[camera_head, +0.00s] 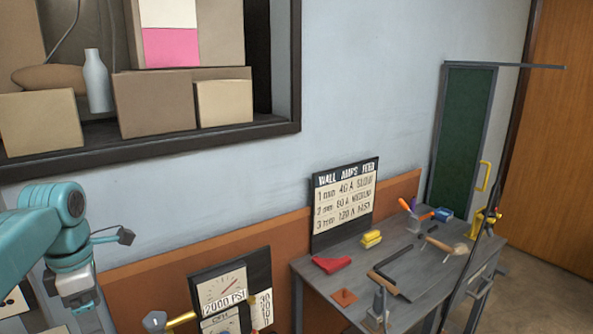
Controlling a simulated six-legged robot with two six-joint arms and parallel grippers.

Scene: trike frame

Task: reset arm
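My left arm (30,235), teal with grey parts, comes in from the left edge, and its bent wrist (70,215) is in front of the wall. Nothing is visibly held there. My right arm and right gripper are not clearly visible.
A grey workbench (420,265) at the right carries several tools, a red piece (331,264) and a yellow block (371,239). A settings sign (344,205) stands at its back. A pressure gauge panel (225,290) is right of my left arm. A shelf (150,140) holds boxes above.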

